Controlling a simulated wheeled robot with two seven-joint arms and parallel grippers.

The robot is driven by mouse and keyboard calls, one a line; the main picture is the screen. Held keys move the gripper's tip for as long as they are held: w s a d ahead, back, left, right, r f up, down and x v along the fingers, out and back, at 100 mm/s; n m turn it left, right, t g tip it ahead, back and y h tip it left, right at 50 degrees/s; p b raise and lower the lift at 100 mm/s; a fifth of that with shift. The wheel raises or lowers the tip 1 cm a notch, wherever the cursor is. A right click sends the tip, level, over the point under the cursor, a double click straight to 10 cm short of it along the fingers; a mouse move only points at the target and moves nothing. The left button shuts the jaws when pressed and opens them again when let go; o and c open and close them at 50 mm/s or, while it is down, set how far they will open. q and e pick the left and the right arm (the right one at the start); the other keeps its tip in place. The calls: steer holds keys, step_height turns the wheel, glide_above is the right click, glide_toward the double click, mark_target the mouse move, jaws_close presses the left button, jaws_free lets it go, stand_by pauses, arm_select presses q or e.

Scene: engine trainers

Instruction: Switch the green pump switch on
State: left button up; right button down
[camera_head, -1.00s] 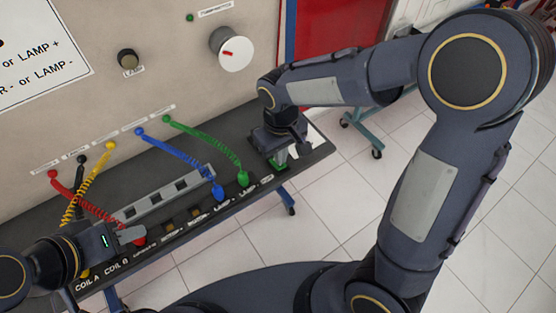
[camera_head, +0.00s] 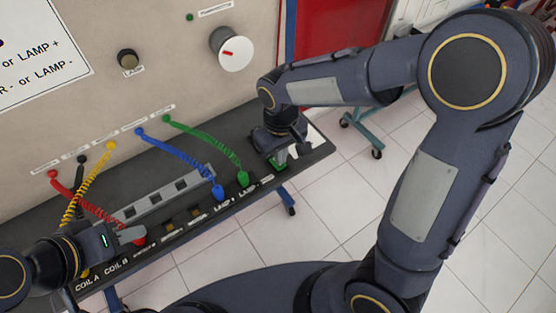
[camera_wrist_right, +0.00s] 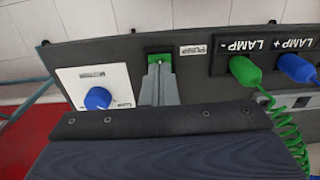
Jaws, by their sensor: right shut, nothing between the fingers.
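The green pump switch (camera_wrist_right: 160,62) is at the edge of the dark panel in the right wrist view, beside the label PUMP (camera_wrist_right: 195,50). My right gripper (camera_wrist_right: 160,75) is shut with nothing between its fingers. Its fingertips are at the switch and cover part of it; I cannot tell whether they touch it. In the head view a bit of the green switch (camera_head: 281,165) shows just below my right gripper (camera_head: 277,158). My left gripper (camera_head: 135,235) is at the lower left, by the red plug (camera_head: 140,241); its fingers are too small to read.
A blue knob (camera_wrist_right: 97,98) on a white plate lies on one side of the switch. A green plug (camera_wrist_right: 244,71) and a blue plug (camera_wrist_right: 296,68) sit on the other side, with a coiled green cable (camera_head: 205,138). The backboard (camera_head: 100,110) rises behind the dark shelf.

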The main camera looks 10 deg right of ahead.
steer(key=shift+f+b, duration=0.7)
steer(key=shift+f, duration=0.2)
steer(key=shift+r, duration=0.1)
stand_by(0.3)
step_height(320, 180, up, 7)
steer(key=p, duration=0.6)
stand_by(0.6)
steer(key=s+d+r+m+t+y, duration=0.2)
steer(key=s+d+r, duration=0.2)
steer(key=s, duration=0.4)
steer(key=s+d+r+m+t+y, duration=0.1)
steer(key=s+d+r+m+t, duration=0.2)
steer(key=s+d, duration=0.2)
steer(key=shift+s+r+m+t+y, duration=0.3)
steer(key=shift+s+r+y, duration=0.1)
steer(key=shift+s, duration=1.2)
steer(key=shift+d, duration=0.1)
